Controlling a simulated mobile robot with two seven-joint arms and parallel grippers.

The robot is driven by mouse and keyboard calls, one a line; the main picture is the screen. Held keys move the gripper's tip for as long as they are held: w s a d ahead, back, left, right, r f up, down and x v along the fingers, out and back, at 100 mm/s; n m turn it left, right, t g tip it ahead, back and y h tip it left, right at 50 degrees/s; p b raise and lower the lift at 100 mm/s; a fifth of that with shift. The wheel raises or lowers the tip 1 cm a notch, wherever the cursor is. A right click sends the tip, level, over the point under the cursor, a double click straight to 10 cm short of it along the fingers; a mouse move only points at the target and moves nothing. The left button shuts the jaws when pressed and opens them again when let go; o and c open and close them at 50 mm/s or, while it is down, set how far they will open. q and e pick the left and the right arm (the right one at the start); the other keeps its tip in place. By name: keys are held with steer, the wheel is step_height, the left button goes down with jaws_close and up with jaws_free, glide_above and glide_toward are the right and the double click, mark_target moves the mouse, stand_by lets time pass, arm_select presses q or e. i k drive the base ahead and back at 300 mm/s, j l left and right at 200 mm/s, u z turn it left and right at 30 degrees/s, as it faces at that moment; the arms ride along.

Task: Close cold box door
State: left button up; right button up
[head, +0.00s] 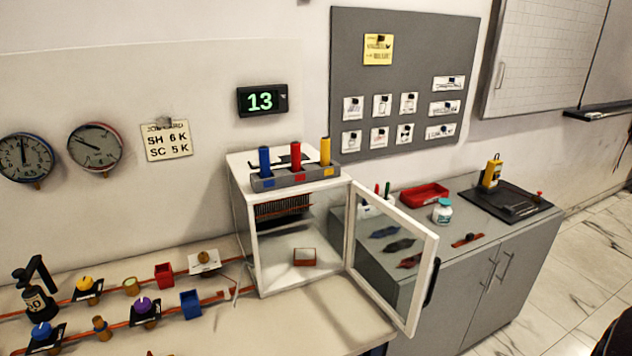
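The cold box (241,213) is a white-framed cabinet with clear panes on the bench in the middle of the head view. Its glazed door (428,262) stands wide open, hinged at the box's right front edge and swung out toward the lower right. A black handle (431,282) is on the door's free side. Inside the box are a dark finned part (283,207) near the top and a small red-and-white box (304,257) on the floor. Neither of my grippers shows in this view.
A grey rack (300,178) with blue, red and yellow cylinders stands on the box. Valves and small blocks line the bench at left. A grey cabinet (480,285) behind the door holds a red tray (424,195) and a jar (442,211). Bench front (320,318) is clear.

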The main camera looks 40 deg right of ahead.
mark_target(432, 239)
steer(key=k+l, duration=0.1)
steer(key=l, duration=0.85)
steer(key=k+l, duration=0.15)
steer(key=l, duration=0.3)
steer(key=k+l, duration=0.1)
steer(key=l, duration=0.85)
steer(key=k+l, duration=0.15)
steer(key=l, duration=0.3)
